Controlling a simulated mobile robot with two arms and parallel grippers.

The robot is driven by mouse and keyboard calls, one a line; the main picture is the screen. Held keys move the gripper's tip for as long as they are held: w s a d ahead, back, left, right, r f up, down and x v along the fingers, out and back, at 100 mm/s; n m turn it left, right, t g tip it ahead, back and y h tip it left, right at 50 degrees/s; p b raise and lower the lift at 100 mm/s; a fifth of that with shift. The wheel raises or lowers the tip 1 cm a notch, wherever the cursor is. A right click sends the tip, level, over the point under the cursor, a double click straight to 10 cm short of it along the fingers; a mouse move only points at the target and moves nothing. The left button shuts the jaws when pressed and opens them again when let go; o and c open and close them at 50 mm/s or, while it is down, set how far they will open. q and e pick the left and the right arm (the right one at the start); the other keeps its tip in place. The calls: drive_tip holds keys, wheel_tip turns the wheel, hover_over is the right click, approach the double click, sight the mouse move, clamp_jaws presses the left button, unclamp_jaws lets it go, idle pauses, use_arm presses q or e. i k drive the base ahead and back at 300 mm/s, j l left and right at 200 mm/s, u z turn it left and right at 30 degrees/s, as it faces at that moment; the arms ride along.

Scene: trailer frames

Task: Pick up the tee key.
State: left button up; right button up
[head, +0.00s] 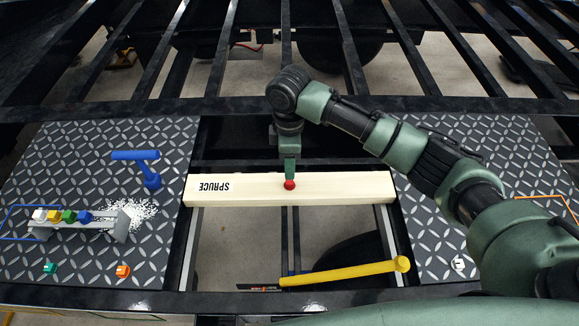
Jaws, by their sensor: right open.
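A blue T-shaped tool (136,156), which looks like the tee key, stands on the left tread-plate panel. Its crossbar is at the top, and its stem runs down to a blue foot. My right gripper (289,176) points down over the middle of the pale spruce board (345,188), well to the right of the blue tool. A small red ball (289,185) shows right at its fingertips, on or just in front of the board. I cannot tell whether they touch. The finger gap is hard to see from here. My left gripper is out of view.
A grey rack (70,226) with several coloured knobs stands on the left panel (40,160), beside white grains (140,212). A yellow bar (340,273) lies across the front of the open frame gap. Black beams cross the back. My right arm spans the right panel.

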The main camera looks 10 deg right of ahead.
sight(152, 180)
drive_tip(key=k+j, duration=0.15)
drive_tip(key=k, duration=0.35)
drive_tip(key=k+j, duration=0.15)
drive_tip(key=k, duration=0.35)
drive_tip(key=k+j, duration=0.15)
drive_tip(key=k, duration=0.3)
